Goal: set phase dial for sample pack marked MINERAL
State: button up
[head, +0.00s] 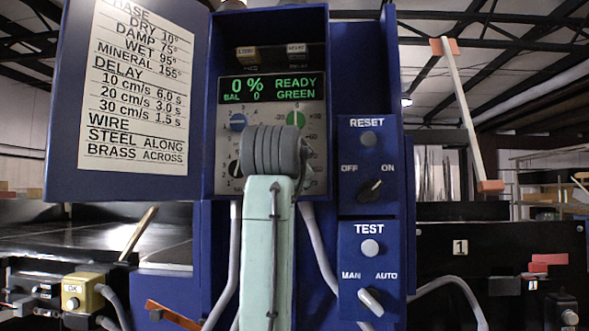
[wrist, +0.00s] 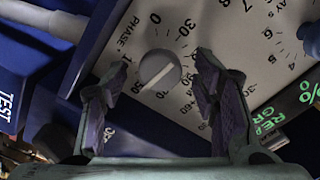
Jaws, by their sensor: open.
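The phase dial (wrist: 160,70) is a round grey knob with a pale line across its face, in the wrist view beside the word PHASE. The line runs from lower left to upper right; I cannot tell which end points. My gripper (wrist: 155,88) is open, with one finger on each side of the dial and visible gaps between. In the head view my wrist covers that part of the panel, so the dial and fingers are hidden. The chart (head: 135,85) on the open door lists DRY 10°, DAMP 75°, WET 95° and MINERAL 155°.
The display (head: 272,88) reads 0 %, READY, BAL 0, GREEN. A blue knob (head: 238,122), a green knob (head: 296,118) and a black knob (head: 235,168) share the panel. RESET (head: 369,139) and TEST (head: 370,247) buttons and two switches stand on the right. Grey cables hang below.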

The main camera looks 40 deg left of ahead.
jog(key=v, duration=1.2)
jog(key=shift+f, duration=0.15)
